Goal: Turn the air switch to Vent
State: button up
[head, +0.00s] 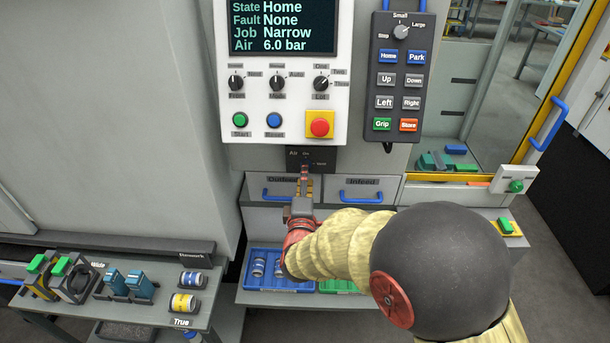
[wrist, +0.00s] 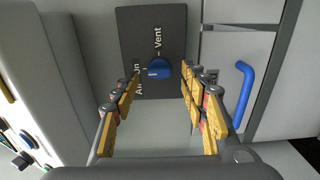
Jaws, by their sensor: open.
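The air switch is a small blue knob (wrist: 160,69) on a dark panel (wrist: 173,25) with the labels On and Vent. Its white mark appears to point towards On. In the head view the panel (head: 325,155) sits under the control box, and my gripper (head: 304,172) hides the knob. In the wrist view my gripper (wrist: 160,82) is open, with its fingers on either side of the knob and a gap on both sides. Contact with the knob is not visible. The screen (head: 283,25) reads Air 6.0 bar.
Above are the control box with several knobs and a red stop button (head: 320,127), and a hanging pendant (head: 397,80). Drawers with blue handles (head: 361,197) are below the panel. A blue tray (head: 262,284) lies lower, and a side bench (head: 215,290) stands at left.

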jog(key=shift+w, duration=1.1)
jog(key=shift+c, duration=1.2)
grip_shut()
